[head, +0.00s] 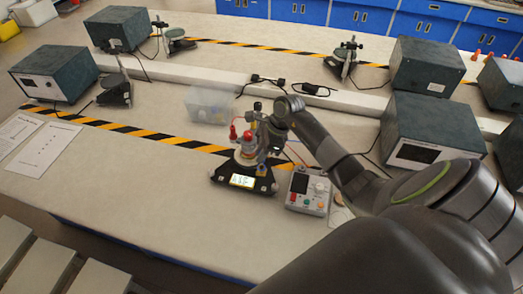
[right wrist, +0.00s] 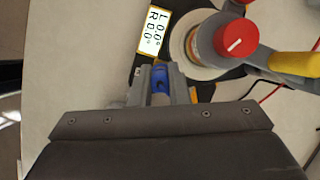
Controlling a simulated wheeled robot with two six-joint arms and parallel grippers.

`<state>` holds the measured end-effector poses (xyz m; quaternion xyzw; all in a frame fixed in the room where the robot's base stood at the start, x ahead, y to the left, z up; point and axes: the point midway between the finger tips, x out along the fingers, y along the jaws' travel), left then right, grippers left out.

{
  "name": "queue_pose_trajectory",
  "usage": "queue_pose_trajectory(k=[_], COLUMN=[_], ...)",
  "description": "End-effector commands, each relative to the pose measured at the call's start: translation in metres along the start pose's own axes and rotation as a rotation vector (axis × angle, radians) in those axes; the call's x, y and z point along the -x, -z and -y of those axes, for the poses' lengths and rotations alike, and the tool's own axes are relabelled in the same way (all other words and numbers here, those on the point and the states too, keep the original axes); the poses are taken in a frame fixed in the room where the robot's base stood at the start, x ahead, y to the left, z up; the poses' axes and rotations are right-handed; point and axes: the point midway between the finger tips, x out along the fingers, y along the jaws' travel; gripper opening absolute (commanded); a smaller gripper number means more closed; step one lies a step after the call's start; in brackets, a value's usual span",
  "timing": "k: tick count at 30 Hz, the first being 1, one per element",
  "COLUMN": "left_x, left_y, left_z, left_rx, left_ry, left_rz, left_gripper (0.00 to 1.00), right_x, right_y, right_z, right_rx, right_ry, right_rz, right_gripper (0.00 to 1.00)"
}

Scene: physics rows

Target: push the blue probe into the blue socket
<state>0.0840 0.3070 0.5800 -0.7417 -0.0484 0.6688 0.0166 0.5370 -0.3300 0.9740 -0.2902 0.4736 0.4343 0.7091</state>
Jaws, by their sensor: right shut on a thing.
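My right gripper (right wrist: 161,82) is shut on a small blue piece, which I take for the blue probe (right wrist: 160,80), beside a round instrument on a black base (right wrist: 205,90). In the head view my right gripper (head: 262,122) is over the back of that instrument (head: 245,165), partly hidden by my own arm. I cannot make out the blue socket in either view. I cannot tell whether the probe touches the instrument. The lit display (head: 241,181) is at the front of the base; in the wrist view it (right wrist: 157,32) reads near zero. My left gripper is not in view.
A grey handheld meter (head: 308,191) lies right of the instrument. A red cap (right wrist: 235,38) and a yellow part (right wrist: 295,63) stand close to my fingers. A clear bin (head: 210,104) is behind. Dark boxes (head: 430,135) stand at the right.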

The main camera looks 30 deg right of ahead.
Motion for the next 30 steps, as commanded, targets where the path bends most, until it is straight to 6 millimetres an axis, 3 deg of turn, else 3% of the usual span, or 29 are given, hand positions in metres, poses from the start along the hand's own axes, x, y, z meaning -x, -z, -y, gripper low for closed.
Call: queue_pose_trajectory(k=[30], left_x=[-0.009], left_y=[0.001], left_z=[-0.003], left_rx=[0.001], left_ry=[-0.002], left_rz=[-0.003], left_gripper=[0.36], right_x=[-0.006], right_y=[0.003], right_z=[0.000], right_rx=[0.001], right_ry=[0.001], right_rz=[0.000], right_gripper=[0.00])
